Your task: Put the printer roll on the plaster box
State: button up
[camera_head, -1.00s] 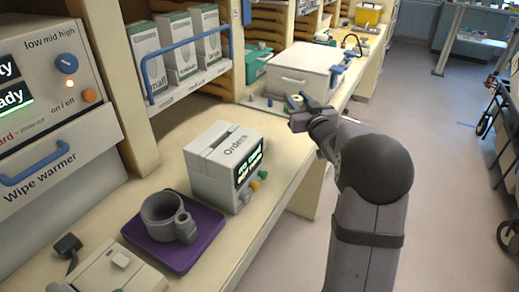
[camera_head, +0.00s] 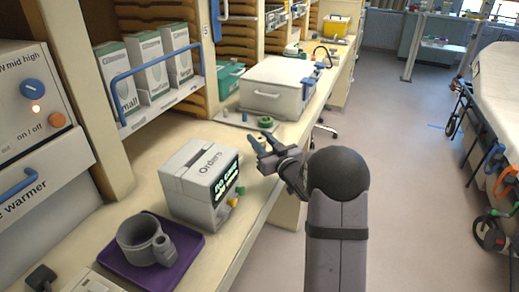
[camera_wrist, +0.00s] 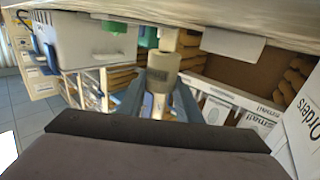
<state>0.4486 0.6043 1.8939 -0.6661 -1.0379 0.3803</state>
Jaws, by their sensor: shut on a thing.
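My gripper (camera_head: 265,146) is above the counter, beyond the printer marked "Orders" and in front of the large white chest. In the wrist view its jaws (camera_wrist: 158,95) are closed around a beige-grey cylinder (camera_wrist: 162,70), which looks like the printer roll. The roll is hard to make out in the head view, being small and partly covered by the jaws. I cannot tell for certain which container is the plaster box. A teal box (camera_head: 229,80) stands left of the white chest (camera_head: 277,88), near the shelf; a green patch shows in the wrist view (camera_wrist: 230,45).
The Orders printer (camera_head: 199,183) and a purple tray (camera_head: 118,258) with a grey mug (camera_head: 145,240) occupy the near counter. A green ring-shaped item (camera_head: 265,122) lies before the chest. White cartons (camera_head: 143,65) stand behind a blue rail. A stretcher (camera_head: 499,80) is at right.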

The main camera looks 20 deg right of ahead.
jog(key=shift+f, duration=1.85)
jog(key=shift+f, duration=0.15)
jog(key=shift+f, duration=0.1)
jog(key=o, duration=1)
jog(key=shift+o, duration=0.2)
